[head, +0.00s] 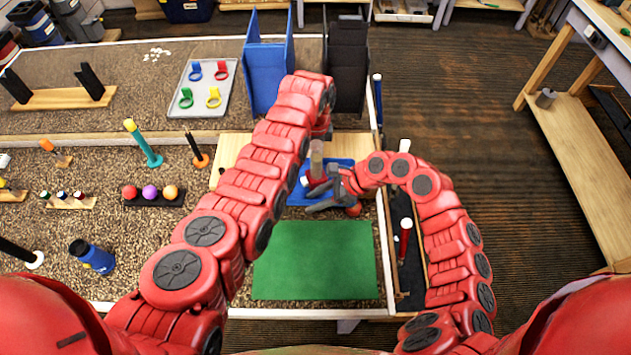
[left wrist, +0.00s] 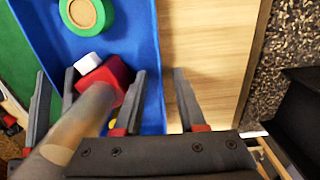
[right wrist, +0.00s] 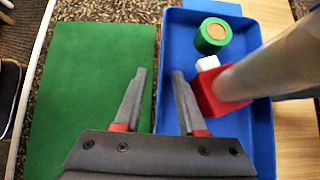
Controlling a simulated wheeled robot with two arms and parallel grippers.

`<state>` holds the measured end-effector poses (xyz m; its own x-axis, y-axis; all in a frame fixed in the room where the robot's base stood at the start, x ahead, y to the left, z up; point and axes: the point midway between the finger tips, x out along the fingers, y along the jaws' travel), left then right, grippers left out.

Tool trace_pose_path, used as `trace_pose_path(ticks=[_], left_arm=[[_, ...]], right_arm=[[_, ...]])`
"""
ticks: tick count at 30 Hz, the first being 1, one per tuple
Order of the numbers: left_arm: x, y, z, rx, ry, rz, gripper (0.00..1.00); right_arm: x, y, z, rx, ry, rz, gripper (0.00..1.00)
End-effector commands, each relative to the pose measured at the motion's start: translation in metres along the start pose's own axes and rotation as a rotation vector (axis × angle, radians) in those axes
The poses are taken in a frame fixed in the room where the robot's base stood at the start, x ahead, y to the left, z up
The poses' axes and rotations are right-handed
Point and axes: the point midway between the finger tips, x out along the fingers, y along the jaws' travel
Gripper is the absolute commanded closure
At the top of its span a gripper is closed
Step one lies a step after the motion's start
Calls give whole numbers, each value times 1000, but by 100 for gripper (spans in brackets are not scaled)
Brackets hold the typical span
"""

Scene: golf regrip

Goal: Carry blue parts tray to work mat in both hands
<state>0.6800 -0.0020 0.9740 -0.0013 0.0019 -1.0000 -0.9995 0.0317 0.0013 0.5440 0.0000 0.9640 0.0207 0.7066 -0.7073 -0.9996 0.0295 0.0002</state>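I cannot tell finger depth or contact with the walls.
Blue and black upright bins (head: 269,70) stand behind the tray. A grey tray with coloured rings (head: 203,88) and club stands are to the left. A dark trough with a red-and-white item (head: 405,228) runs along the right edge. The mat is clear.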

Motion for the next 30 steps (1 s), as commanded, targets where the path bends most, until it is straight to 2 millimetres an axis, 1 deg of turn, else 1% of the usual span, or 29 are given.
trace_pose_path(ticks=[9,11,12,16,30], left_arm=[[2,-1,0,-1,1,-2,60],[2,-1,0,-1,1,-2,69],[2,-1,0,-1,1,-2,76],[2,-1,0,-1,1,-2,100],[2,-1,0,-1,1,-2,100]], right_arm=[[2,0,0,0,0,-1,60],[2,0,0,0,0,-1,69],[2,0,0,0,0,-1,76],[2,0,0,0,0,-1,100],[2,0,0,0,-1,-1,100]])
